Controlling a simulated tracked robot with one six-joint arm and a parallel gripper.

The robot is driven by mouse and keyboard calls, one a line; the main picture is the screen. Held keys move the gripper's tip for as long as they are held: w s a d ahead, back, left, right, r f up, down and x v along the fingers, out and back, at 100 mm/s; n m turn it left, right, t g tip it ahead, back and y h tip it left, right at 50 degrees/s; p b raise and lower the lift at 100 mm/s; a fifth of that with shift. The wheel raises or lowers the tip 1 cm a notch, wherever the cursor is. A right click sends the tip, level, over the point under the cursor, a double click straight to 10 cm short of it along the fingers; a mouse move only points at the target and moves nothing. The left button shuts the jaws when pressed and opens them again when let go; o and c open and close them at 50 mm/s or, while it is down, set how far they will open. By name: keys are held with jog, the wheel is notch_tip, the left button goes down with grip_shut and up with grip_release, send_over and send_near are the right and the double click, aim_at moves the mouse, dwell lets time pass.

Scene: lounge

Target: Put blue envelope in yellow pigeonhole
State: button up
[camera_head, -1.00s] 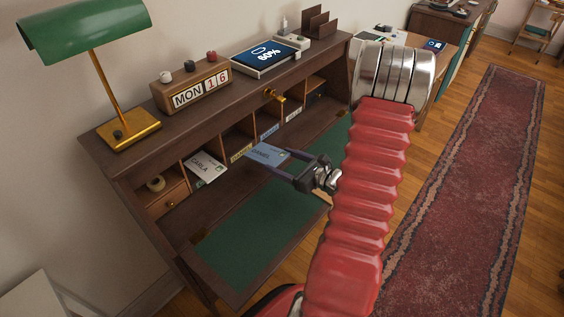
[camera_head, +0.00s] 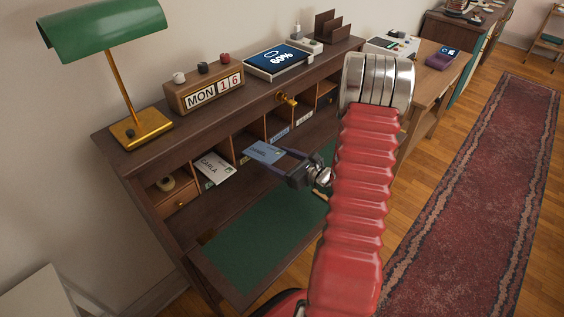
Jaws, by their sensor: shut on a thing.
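The blue envelope (camera_head: 262,152) is held flat in front of the desk's row of pigeonholes. My gripper (camera_head: 280,162) is shut on its right end, and its left end points at the pigeonholes. A small part of the yellow label (camera_head: 246,160) shows just left of the envelope, at the lip of the pigeonhole behind it. The envelope hides most of that label and part of the opening. The envelope appears outside the opening, but the exact gap cannot be told.
A white envelope marked CARLA (camera_head: 213,167) leans out of the pigeonhole to the left. A blue label (camera_head: 279,133) and a white label (camera_head: 304,120) mark pigeonholes to the right. The green desk surface (camera_head: 250,235) below is clear. A brass lamp (camera_head: 128,130) stands above left.

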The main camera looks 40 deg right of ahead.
aim_at(257, 149)
jog(key=shift+r+x, duration=0.2)
jog(key=shift+x, duration=2.45)
jog(key=shift+r+x, duration=0.15)
jog(key=shift+x, duration=2.5)
jog(key=shift+w, duration=0.1)
jog(key=o, duration=1.1)
jog(key=c, duration=1.4)
jog(key=shift+f, duration=0.9)
jog(key=shift+c, duration=0.2)
